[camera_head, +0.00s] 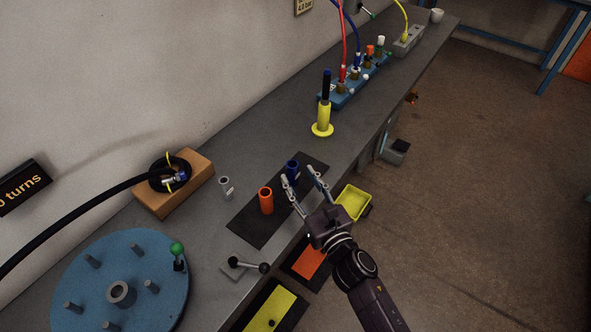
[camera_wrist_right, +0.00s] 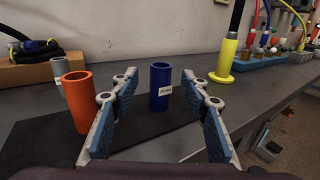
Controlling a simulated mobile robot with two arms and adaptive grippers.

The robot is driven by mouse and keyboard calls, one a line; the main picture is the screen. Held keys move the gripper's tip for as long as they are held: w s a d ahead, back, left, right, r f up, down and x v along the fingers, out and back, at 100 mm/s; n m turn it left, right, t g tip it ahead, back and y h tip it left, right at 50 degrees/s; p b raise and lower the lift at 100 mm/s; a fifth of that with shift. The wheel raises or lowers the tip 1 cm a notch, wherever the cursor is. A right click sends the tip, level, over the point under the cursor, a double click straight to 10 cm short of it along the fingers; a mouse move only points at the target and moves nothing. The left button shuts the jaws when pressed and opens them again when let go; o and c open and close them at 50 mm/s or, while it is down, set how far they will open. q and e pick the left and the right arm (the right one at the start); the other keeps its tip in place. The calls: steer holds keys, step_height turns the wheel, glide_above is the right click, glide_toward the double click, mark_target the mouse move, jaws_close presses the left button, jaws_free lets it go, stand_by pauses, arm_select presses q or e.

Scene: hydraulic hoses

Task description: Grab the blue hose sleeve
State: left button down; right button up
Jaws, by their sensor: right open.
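The blue hose sleeve (camera_head: 292,169) stands upright on a black mat (camera_head: 255,225) on the bench. In the right wrist view the blue sleeve (camera_wrist_right: 160,84) stands between and beyond the open fingers, with a small white label on its side. My right gripper (camera_head: 302,178) is open and empty, its fingertips close to the sleeve; I cannot tell whether they touch it. It also shows in the right wrist view (camera_wrist_right: 163,105). My left gripper is not in view.
An orange sleeve (camera_head: 266,200) stands left of the right gripper, near its left finger. A grey sleeve (camera_head: 226,187) stands farther left. A yellow stand (camera_head: 323,118) is behind the blue sleeve. A yellow bin (camera_head: 354,201) is at the bench's front edge.

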mark_target(295, 173)
steer(key=x, duration=0.2)
steer(key=p+x, duration=0.1)
steer(key=x, duration=0.1)
steer(key=shift+w+f, duration=0.1)
steer(key=shift+f, duration=0.2)
steer(key=shift+w+a+f, duration=0.1)
steer(key=shift+w+a, duration=0.05)
steer(key=shift+w, duration=0.25)
steer(key=c, duration=0.4)
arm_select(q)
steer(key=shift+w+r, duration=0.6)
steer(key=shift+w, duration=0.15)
arm_select(e)
jaws_close()
